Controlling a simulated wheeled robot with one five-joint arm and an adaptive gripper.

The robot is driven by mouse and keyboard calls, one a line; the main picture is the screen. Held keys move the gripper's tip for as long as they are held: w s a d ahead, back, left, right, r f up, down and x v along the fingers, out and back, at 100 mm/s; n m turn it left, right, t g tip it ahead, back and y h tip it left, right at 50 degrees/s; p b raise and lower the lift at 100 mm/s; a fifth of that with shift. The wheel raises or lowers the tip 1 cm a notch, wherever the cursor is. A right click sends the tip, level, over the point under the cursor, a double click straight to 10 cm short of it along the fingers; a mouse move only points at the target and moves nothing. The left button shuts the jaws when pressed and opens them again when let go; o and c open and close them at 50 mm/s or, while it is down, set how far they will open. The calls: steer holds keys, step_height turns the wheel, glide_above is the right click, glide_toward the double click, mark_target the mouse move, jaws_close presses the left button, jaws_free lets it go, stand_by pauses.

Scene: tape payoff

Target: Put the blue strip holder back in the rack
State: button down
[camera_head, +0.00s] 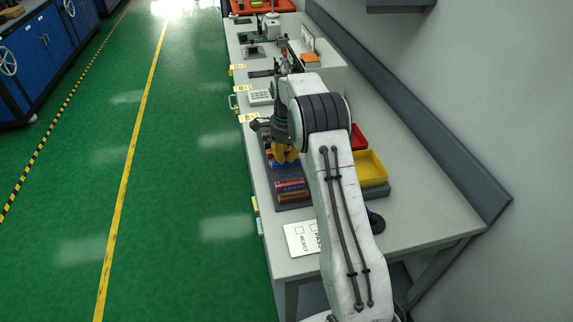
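A dark rack (294,206) lies on the near part of the bench and holds several coloured holders in rows. Something blue, likely the blue strip holder (281,165), shows just below my gripper at the rack's far half. My gripper (285,157) has yellow fingers that point down over the rack. The fingers are small and overlap the blue piece in the picture. I cannot tell whether they touch it, or whether they are open or shut. My white arm hides the rack's right side.
A yellow bin (370,168) and a red bin (358,138) stand right of my arm. A white card marked REJECT and PASS (300,239) lies in front of the rack. A keypad device (260,97) and other equipment stand farther back.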

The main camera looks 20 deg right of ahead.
mark_target(286, 167)
steer(key=shift+s+d+f, duration=0.1)
steer(key=shift+d+f, duration=0.05)
steer(key=shift+f, duration=0.1)
steer(key=shift+f+p, duration=0.5)
steer(key=shift+f, duration=1.35)
steer(key=c, duration=1.4)
jaws_free()
